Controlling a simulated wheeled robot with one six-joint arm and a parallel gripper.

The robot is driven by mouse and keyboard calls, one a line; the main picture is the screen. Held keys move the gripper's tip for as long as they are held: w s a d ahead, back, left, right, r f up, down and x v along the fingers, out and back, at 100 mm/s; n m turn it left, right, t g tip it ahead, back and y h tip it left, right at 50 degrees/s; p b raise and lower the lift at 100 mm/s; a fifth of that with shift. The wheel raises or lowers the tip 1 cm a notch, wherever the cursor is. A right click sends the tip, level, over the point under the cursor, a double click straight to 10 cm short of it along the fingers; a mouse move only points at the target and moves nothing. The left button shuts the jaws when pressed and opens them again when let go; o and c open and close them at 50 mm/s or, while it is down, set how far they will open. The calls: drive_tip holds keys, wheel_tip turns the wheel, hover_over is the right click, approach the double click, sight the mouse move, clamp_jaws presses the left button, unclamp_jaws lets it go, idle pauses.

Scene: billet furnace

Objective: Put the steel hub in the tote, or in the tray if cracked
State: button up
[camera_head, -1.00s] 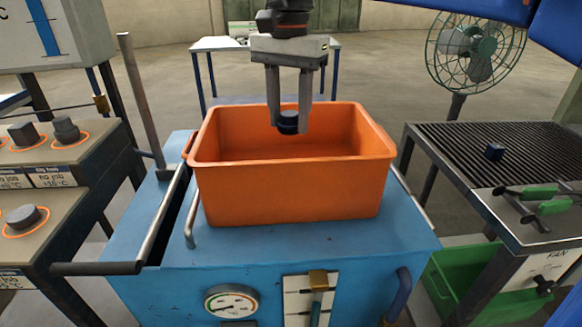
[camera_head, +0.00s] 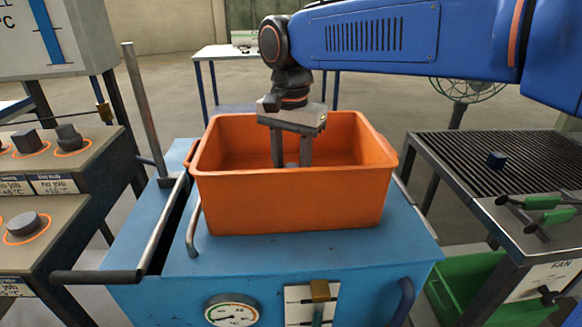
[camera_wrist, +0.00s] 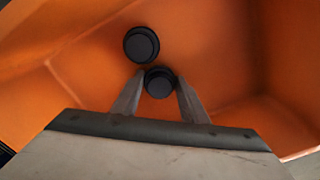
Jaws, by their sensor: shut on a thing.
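The steel hub (camera_wrist: 160,84) is a small dark round piece held between the fingertips in the wrist view. My gripper (camera_head: 291,160) is shut on it and reaches down inside the orange tote (camera_head: 290,203). In the head view the tote's front wall hides the fingertips' lower ends and most of the hub. A second dark round piece (camera_wrist: 141,45) lies in the tote beside the held one in the wrist view. Whether the held hub touches the tote floor, I cannot tell. No crack shows on its visible face.
The tote stands on a blue cabinet (camera_head: 400,240) with metal handles. A green bin (camera_head: 470,285) sits below. Stepped shelves (camera_head: 75,215) with dark pieces stand at the left.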

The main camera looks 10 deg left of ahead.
drive_tip(key=o, duration=1.4)
drive_tip(key=shift+f, duration=0.1)
wheel_tip(320, 180, up, 12)
drive_tip(key=shift+r, duration=0.15)
